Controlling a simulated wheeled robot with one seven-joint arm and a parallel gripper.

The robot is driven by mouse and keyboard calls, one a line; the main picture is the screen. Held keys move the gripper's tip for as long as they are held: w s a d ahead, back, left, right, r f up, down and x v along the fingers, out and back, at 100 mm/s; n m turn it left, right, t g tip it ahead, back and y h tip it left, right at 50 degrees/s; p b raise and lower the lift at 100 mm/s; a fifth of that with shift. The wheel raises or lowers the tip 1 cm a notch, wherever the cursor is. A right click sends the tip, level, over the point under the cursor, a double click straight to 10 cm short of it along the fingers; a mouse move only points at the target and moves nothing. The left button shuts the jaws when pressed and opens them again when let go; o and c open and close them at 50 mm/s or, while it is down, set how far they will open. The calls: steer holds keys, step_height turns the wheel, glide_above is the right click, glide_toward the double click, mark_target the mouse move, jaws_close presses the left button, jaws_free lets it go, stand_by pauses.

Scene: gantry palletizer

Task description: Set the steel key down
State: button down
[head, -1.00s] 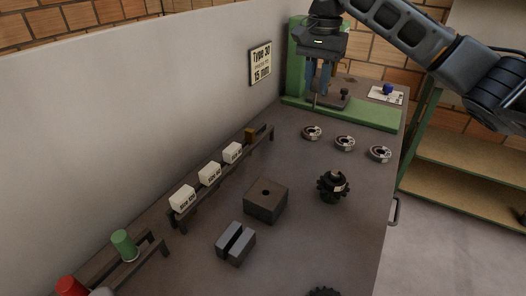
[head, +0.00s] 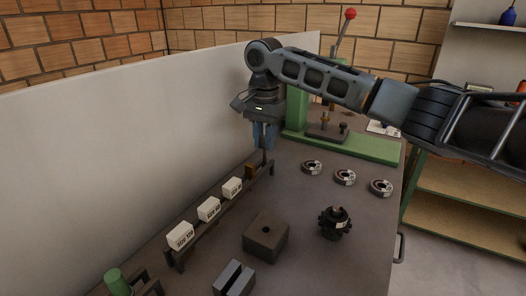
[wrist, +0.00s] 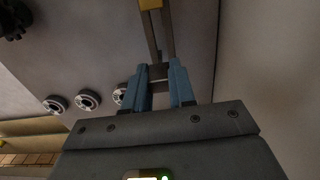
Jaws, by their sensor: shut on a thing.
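My gripper (head: 264,136) is shut on the steel key (head: 264,157), a thin grey bar that hangs below the blue fingers. The gripper is over the far end of the long dark rack (head: 272,166), near the pale wall panel. In the wrist view the key (wrist: 159,72) shows as a grey piece between the fingertips (wrist: 164,84), in line with the rack rails (wrist: 167,36). I cannot tell whether the key touches the rack. A brass block (head: 250,172) sits on the rack just nearer than the key.
Several white labelled blocks (head: 209,209) stand along the rack. A green press (head: 350,147) stands behind, with bearing rings (head: 345,177) in front. A dark bored block (head: 266,238), a slotted grey block (head: 234,279) and a geared hub (head: 335,223) are nearer. The pale panel (head: 150,130) closes the left side.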

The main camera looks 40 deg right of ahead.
mark_target(264, 158)
steer(key=shift+w+a+f, duration=0.1)
steer(key=shift+w+f, duration=0.05)
steer(key=shift+f, duration=1.95)
steer(key=shift+f+p, duration=0.55)
steer(key=shift+f, duration=0.05)
steer(key=c, duration=1.1)
jaws_free()
steer(key=shift+f, duration=0.15)
steer(key=shift+o, duration=0.8)
steer(key=shift+s+f, duration=0.15)
steer(key=shift+s, duration=0.05)
steer(key=shift+r+b, duration=0.4)
steer(key=shift+r, duration=0.1)
step_height(264, 158, up, 13)
steer(key=shift+w+f+b, duration=0.1)
steer(key=shift+w+b, duration=0.05)
steer(key=shift+b, duration=0.3)
